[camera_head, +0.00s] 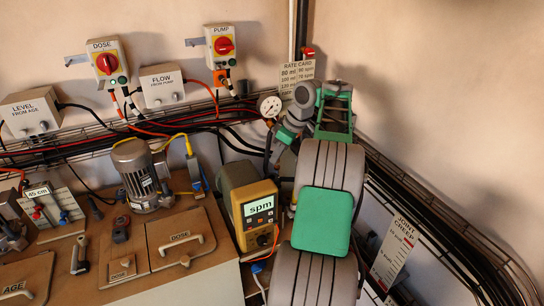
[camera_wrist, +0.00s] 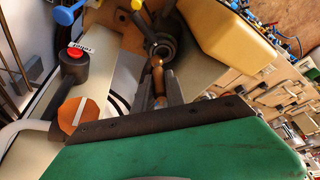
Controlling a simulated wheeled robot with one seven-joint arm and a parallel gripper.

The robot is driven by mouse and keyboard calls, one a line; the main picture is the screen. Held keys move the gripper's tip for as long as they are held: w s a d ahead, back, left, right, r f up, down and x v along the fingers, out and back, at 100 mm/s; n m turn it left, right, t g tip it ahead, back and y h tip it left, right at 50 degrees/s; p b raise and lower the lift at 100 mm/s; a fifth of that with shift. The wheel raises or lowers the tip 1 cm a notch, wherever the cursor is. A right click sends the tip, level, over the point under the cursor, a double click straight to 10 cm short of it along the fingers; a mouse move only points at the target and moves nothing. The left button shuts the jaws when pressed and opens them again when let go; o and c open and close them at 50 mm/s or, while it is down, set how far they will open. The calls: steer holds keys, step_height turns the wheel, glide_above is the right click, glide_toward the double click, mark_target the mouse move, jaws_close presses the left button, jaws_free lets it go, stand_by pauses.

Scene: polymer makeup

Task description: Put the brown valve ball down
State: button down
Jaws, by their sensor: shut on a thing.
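My gripper (camera_wrist: 159,88) shows in the wrist view, its two dark fingers reaching up past the green-and-black wrist edge. It is shut on a small brown, rounded thing (camera_wrist: 158,77), which I take to be the brown valve ball; the fingers hide part of it. Just beyond the fingertips is a dark round fitting with an opening (camera_wrist: 160,47). I cannot tell whether the held thing touches that fitting. In the head view my grey and green arm covers the area, and the fingertips and ball cannot be made out.
A yellow housing (camera_wrist: 222,40) is close on the right in the wrist view. A red-topped dark part (camera_wrist: 74,68) and an orange disc (camera_wrist: 78,115) are on the left. In the head view, a yellow meter (camera_head: 255,213) and a pressure gauge (camera_head: 270,106) stand near my arm.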

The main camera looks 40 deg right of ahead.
steer(key=s+d+f+m+h+b, duration=0.3)
steer(key=s+d+f+m+b, duration=0.3)
steer(key=s+d+m+b, duration=0.35)
step_height(320, 180, down, 10)
steer(key=d+n+b, duration=0.1)
steer(key=b, duration=1.2)
steer(key=shift+s+d+f, duration=0.15)
steer(key=shift+s+f, duration=0.05)
steer(key=shift+s, duration=0.1)
steer(key=shift+n, duration=0.25)
steer(key=c, duration=1.3)
jaws_free()
step_height(320, 180, up, 7)
steer(key=p, duration=0.7)
steer(key=shift+p, duration=0.35)
